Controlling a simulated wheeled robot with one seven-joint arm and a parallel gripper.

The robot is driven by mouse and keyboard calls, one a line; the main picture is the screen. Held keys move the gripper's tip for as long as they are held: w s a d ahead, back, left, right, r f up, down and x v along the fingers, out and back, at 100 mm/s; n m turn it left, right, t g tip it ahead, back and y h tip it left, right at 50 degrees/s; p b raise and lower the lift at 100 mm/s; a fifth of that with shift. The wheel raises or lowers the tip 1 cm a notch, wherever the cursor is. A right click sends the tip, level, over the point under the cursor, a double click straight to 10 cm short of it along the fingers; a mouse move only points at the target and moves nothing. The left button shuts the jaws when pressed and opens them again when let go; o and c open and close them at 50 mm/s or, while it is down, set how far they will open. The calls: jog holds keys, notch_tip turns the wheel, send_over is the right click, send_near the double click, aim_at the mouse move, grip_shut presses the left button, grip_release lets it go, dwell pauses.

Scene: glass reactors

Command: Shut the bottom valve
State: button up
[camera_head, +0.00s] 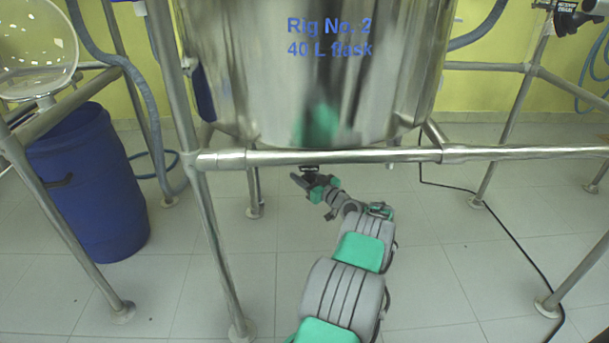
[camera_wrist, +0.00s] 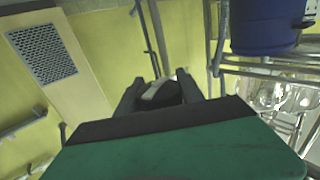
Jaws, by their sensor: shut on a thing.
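The steel vessel (camera_head: 310,75), marked "Rig No. 2, 40 L flask", hangs in a tubular frame in the head view. My gripper (camera_head: 307,174) is below the vessel, under the front frame bar. In the wrist view my gripper (camera_wrist: 160,90) has its two dark fingers on either side of a small dark part with a pale top (camera_wrist: 160,92), which looks like the bottom valve's handle. The fingers are shut on it. The valve body is mostly hidden behind the bar and my gripper in the head view, so I cannot tell the handle's angle.
The front frame bar (camera_head: 330,156) crosses just above my gripper. Frame legs (camera_head: 207,230) stand to the left and right. A blue barrel (camera_head: 90,185) stands at left. A black cable (camera_head: 490,235) lies on the floor at right. The tiled floor below is otherwise open.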

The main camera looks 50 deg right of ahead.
jog(key=shift+a+f+n+y, duration=0.1)
jog(key=shift+n+y, duration=0.4)
jog(key=shift+y, duration=0.25)
jog(key=shift+a+f+n+y, duration=0.1)
jog(key=shift+n+y, duration=0.4)
jog(key=shift+y, duration=0.25)
jog(key=shift+a+r+y, duration=0.1)
jog(key=shift+y, duration=0.3)
jog(key=o, duration=1.4)
jog(key=shift+w, duration=0.1)
